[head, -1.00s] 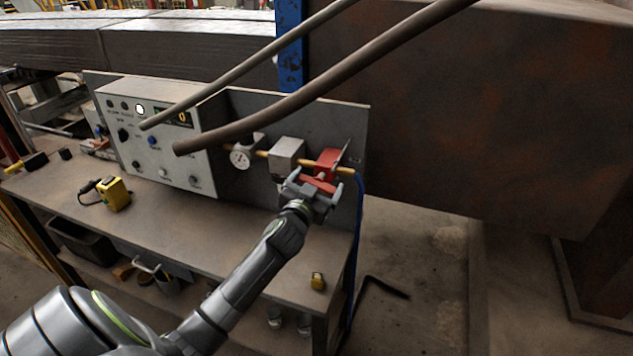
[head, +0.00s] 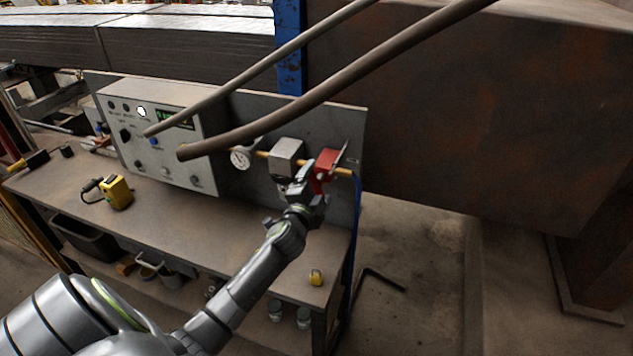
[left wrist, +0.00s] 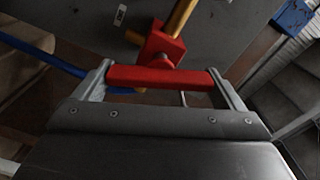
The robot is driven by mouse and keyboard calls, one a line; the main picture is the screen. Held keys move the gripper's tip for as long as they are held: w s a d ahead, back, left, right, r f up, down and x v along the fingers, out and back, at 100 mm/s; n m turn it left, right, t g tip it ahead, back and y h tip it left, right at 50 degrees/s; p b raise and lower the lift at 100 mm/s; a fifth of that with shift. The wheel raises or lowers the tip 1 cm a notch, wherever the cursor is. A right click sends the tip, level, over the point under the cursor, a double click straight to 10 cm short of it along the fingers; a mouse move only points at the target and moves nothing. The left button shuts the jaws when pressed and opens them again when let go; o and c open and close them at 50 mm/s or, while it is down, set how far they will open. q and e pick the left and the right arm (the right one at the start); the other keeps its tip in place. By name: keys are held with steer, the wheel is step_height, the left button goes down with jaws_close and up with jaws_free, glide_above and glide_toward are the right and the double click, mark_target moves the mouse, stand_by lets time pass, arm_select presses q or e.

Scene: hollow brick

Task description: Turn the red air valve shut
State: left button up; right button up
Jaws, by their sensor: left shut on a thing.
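The red air valve (head: 326,164) sits on a brass pipe at the right end of the upright grey panel. My left gripper (head: 306,190) is at the valve, shut on its red handle. In the left wrist view the red handle (left wrist: 160,78) spans between the two fingers of my left gripper (left wrist: 160,86). The valve's red block (left wrist: 162,45) and the brass pipe (left wrist: 181,16) show just beyond it. In the head view my gripper covers part of the handle. My right gripper is not in view.
A gauge (head: 241,157) and a grey block (head: 286,157) sit left of the valve. A control box (head: 165,150) with knobs and a lit display stands further left. A blue hose (head: 356,215) hangs at the right. Two thick brown bars cross above the box.

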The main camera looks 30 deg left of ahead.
arm_select(q)
steer(key=shift+f+m+p, duration=0.15)
steer(key=shift+m+p, duration=0.55)
steer(key=shift+m, duration=1.5)
steer(key=o, duration=0.7)
steer(key=shift+d, duration=0.1)
steer(key=b+v, duration=0.2)
steer(key=v, duration=1.5)
steer(key=shift+s, duration=0.2)
steer(key=shift+f, duration=0.1)
